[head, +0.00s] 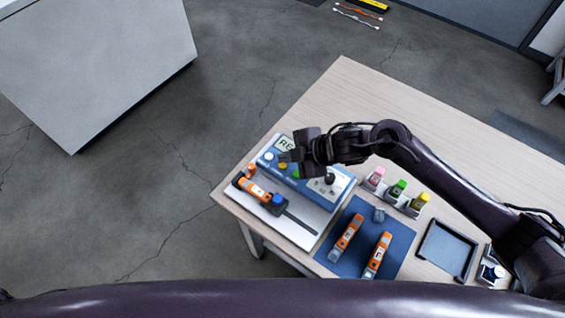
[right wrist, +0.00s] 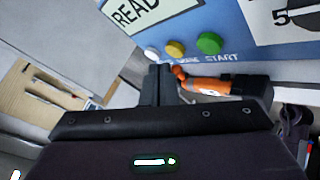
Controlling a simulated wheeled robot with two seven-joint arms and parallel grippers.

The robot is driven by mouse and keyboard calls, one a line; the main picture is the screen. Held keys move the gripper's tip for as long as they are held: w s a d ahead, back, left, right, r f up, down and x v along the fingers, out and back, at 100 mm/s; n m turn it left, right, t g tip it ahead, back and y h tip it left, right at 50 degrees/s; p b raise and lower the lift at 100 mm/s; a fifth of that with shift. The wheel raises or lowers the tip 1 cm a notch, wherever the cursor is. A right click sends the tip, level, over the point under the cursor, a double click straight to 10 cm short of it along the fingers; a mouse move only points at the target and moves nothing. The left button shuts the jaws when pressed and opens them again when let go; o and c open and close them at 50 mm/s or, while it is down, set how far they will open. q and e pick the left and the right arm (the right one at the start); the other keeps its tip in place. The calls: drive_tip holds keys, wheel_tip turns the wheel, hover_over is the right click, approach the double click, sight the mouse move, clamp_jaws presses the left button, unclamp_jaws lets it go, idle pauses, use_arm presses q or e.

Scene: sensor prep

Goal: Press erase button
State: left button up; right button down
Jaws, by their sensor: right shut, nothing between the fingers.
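A blue device (head: 338,186) with a display reading "READ…" (right wrist: 143,12) has a row of white, yellow and green buttons. The yellow button (right wrist: 175,48) sits between the white button (right wrist: 152,53) and the green button (right wrist: 209,43), which has START printed below it. A partly hidden label, seemingly ERASE, is near the yellow button. My right gripper (head: 288,157) is shut and empty over the button side of the device. In the right wrist view its fingertips (right wrist: 160,70) are just below the white and yellow buttons; contact cannot be told. My left gripper is not in view.
An orange tool (head: 254,189) lies on a pale tray in front of the device. Two orange-and-grey units lie on a blue mat (head: 348,262). Several coloured-cap bottles (head: 398,188) and a dark-rimmed tray (head: 446,249) stand to the right. The far tabletop (head: 345,90) is clear.

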idle(0.3)
drive_tip(key=shift+f, duration=0.4)
drive_tip(key=shift+f+b, duration=0.45)
drive_tip(key=shift+b, duration=0.05)
idle(0.5)
drive_tip(key=shift+r, duration=0.15)
drive_tip(key=shift+r+p, duration=0.75)
drive_tip(key=shift+p, duration=0.1)
wheel_tip(320, 180, up, 5)
drive_tip(key=p, duration=0.4)
drive_tip(key=shift+p, duration=0.3)
idle(0.4)
